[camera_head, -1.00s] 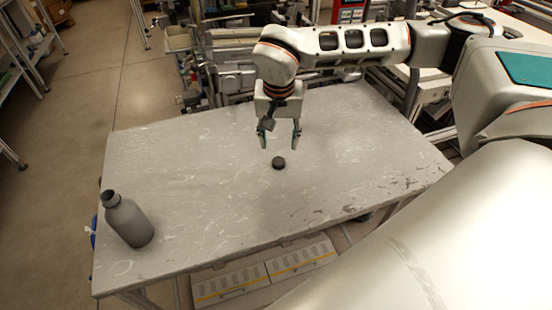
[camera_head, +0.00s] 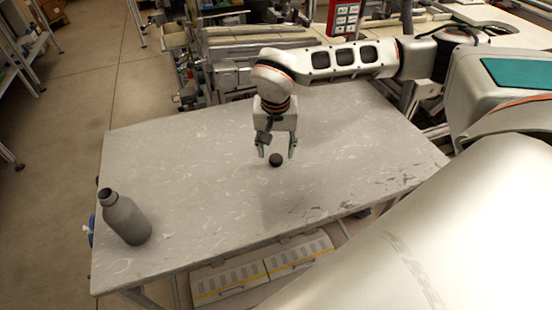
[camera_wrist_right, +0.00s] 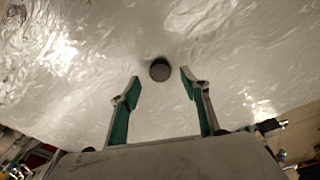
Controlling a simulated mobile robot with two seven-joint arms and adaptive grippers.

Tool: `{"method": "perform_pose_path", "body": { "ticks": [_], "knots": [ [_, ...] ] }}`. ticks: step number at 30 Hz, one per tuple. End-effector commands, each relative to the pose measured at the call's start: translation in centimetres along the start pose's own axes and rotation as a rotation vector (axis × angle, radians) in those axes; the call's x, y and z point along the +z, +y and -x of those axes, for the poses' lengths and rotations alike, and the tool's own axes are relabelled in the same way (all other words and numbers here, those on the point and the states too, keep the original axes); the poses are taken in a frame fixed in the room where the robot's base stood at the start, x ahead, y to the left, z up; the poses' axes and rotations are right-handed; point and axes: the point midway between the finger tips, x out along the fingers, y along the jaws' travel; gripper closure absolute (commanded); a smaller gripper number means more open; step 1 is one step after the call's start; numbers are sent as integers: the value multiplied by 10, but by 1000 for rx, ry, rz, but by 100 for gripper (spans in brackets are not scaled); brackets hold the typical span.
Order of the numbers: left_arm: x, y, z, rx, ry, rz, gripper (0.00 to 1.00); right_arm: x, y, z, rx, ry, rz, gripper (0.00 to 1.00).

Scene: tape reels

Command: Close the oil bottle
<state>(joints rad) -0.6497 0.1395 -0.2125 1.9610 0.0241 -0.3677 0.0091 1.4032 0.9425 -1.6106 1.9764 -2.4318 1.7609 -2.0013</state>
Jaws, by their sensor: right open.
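The grey oil bottle (camera_head: 126,219) stands upright and uncapped at the left end of the table. Its dark round cap (camera_head: 275,160) lies on the tabletop near the middle. My right gripper (camera_head: 276,154) is open and empty, pointing down just over the cap. In the right wrist view the cap (camera_wrist_right: 160,70) shows just beyond and between the two green-padded fingertips (camera_wrist_right: 160,76), touching neither. The bottle is out of the right wrist view. My left gripper is not in view.
The grey, marbled table (camera_head: 200,180) is otherwise bare, with free room between bottle and cap. Boxes with yellow stripes (camera_head: 265,270) sit below its front edge. Racks and machinery stand behind the table.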

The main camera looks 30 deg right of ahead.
Motion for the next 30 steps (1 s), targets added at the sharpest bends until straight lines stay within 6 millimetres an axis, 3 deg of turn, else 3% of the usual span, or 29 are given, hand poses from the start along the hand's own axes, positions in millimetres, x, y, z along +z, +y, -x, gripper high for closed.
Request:
{"method": "perform_pose_path", "body": {
  "ticks": [6, 18, 22, 30],
  "knots": [
    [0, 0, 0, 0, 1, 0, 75, 1, 0, -26, 0, -1, 1, 54],
    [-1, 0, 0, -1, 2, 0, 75, 1, 0, -29, -1, 0, 1, 54],
    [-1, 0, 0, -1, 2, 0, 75, 1, 0, -29, -1, 0, 1, 81],
    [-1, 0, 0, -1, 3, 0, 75, 1, 0, -29, -1, 0, 1, 82]
  ]
}}
